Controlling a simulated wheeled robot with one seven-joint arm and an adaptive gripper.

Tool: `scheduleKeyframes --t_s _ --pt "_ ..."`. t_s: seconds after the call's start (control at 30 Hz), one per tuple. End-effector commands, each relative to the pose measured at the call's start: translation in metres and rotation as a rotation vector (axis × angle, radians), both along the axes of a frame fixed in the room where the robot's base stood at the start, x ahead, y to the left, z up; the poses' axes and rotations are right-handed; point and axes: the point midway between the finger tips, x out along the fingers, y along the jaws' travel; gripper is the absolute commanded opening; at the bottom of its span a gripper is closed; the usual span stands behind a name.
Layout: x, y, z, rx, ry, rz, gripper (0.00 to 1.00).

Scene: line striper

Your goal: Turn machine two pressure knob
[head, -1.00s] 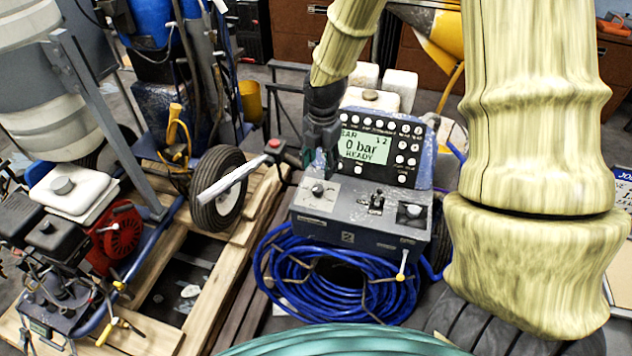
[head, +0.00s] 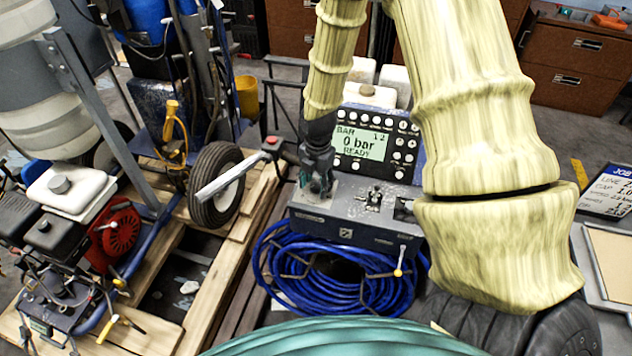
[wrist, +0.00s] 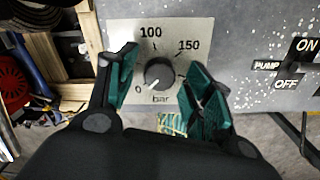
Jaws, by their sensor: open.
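The pressure knob (wrist: 159,74) is a dark round dial on a silver plate (wrist: 184,32) marked 0, 100, 150 and bar. In the wrist view its white pointer line aims down-left, near the 0. My gripper (wrist: 157,88) is open, with one green-padded finger on each side of the knob and visible gaps between. In the head view my gripper (head: 317,190) is over the left part of the control box (head: 345,228) and hides the knob.
A pump switch (wrist: 277,66) marked ON and OFF is right of the plate. A handle bar with a red button (head: 271,142) is close left of my gripper. A coiled blue hose (head: 280,275) hangs below the box. White jugs (head: 372,95) stand behind.

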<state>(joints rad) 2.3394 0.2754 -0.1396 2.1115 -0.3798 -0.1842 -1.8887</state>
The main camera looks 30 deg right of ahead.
Motion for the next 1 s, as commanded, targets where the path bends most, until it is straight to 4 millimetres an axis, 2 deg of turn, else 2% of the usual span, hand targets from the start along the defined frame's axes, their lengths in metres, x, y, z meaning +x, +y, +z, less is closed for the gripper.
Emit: scheduleKeyframes --t_s 0.3,0.5,0.57,1.0 --pt "0.0000 0.0000 -0.0010 0.000 0.000 0.000 0.49" --pt "0.0000 0.0000 -0.0010 0.000 0.000 -0.001 0.13" --pt "-0.0001 0.0001 -0.0010 0.000 0.000 -0.001 0.04" --pt "0.0000 0.0001 0.0004 0.000 0.000 -0.084 0.04"
